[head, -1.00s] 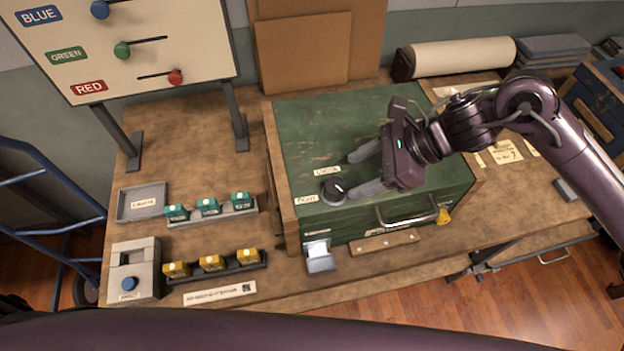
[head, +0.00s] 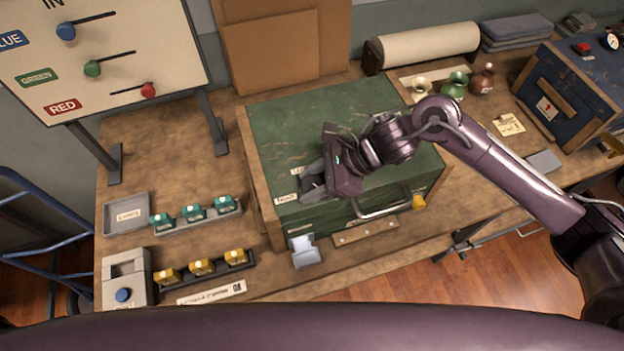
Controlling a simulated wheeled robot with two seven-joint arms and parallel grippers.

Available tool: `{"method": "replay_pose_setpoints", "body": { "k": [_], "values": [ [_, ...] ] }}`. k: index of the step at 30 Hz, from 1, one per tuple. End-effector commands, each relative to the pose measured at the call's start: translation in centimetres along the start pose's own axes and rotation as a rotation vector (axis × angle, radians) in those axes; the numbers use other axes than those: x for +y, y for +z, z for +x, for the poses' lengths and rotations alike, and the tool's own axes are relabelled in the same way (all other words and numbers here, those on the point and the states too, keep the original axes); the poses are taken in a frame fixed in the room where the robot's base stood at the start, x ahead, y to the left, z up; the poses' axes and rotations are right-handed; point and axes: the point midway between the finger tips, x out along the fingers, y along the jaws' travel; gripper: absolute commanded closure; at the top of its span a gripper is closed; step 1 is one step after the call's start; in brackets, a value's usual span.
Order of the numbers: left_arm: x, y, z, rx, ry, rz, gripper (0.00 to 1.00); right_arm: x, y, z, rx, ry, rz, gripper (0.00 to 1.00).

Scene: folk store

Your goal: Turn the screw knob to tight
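The green box (head: 310,115) stands on the wooden workbench, with a small white label reading like TIGHT (head: 286,198) at its front left. A second small label (head: 298,170), partly covered, sits behind it. The dark screw knob seen earlier on the box lid between these labels is now hidden behind my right gripper (head: 309,184). The gripper is low over that front left corner, fingers pointing left toward the labels. The fingers overlap in this view, so their gap and any hold on the knob cannot be made out. My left gripper is not in view.
A metal handle (head: 382,205) and a yellow piece (head: 419,202) are on the box front. Left are a grey tray (head: 126,213), teal blocks (head: 193,211), yellow blocks (head: 202,266) and a blue-button box (head: 123,278). A blue chest (head: 565,92) stands right.

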Motion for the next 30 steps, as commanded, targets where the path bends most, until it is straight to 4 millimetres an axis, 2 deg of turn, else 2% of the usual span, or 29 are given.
{"method": "replay_pose_setpoints", "body": {
  "k": [1, 5, 6, 16, 30],
  "values": [
    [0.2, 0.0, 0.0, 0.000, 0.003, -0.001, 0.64, 0.0, 0.0, 0.0, 0.000, 0.000, 0.000, 0.67],
    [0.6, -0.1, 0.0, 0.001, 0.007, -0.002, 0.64, 0.0, 0.0, 0.0, 0.000, 0.000, 0.000, 0.84],
    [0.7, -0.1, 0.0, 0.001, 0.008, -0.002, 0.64, 0.0, 0.0, 0.0, 0.000, 0.000, 0.000, 0.86],
    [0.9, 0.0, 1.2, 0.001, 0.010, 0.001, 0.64, 0.1, -0.2, 0.2, 0.000, -0.042, 0.040, 0.86],
    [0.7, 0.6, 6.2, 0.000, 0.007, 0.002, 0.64, 0.0, -0.2, 0.3, -0.003, -0.308, 0.301, 0.86]
  ]
}}
